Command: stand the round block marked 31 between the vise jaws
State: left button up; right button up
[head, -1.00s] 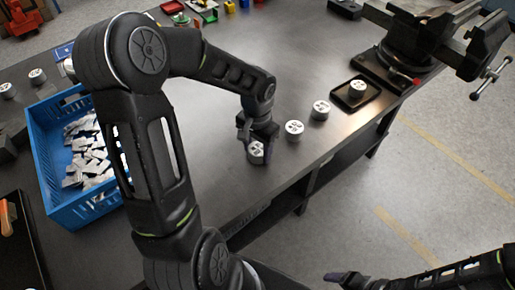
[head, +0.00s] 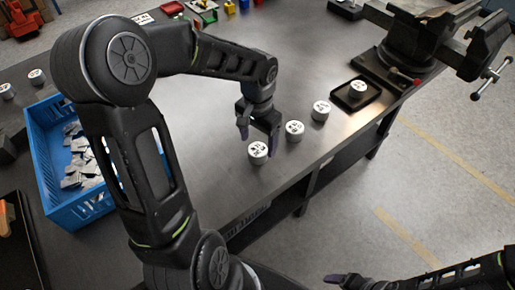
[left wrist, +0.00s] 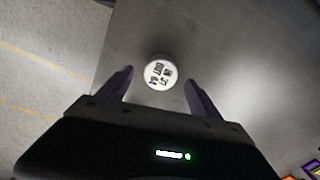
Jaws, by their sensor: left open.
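A round silver block with a white printed top (head: 258,152) stands upright near the table's front edge. It also shows in the left wrist view (left wrist: 160,73), just beyond and between the fingertips; its rotated print is too small to read surely. My left gripper (head: 258,133) is open and empty, a little above and behind this block, apart from it. The left wrist view shows its two spread fingers (left wrist: 160,85). The vise (head: 408,42) stands at the back right, and no block shows between its jaws. My right gripper (head: 342,278) shows only partly at the bottom right.
Similar round blocks stand to the right (head: 294,130), (head: 321,110), and one (head: 358,87) is on a small black tray (head: 346,101). More blocks (head: 37,76) stand far left, behind a blue crate (head: 82,209) of metal pieces. The table's middle is clear.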

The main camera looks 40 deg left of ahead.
aim_at(258, 150)
pick_arm(q)
jog(key=shift+r, duration=1.6)
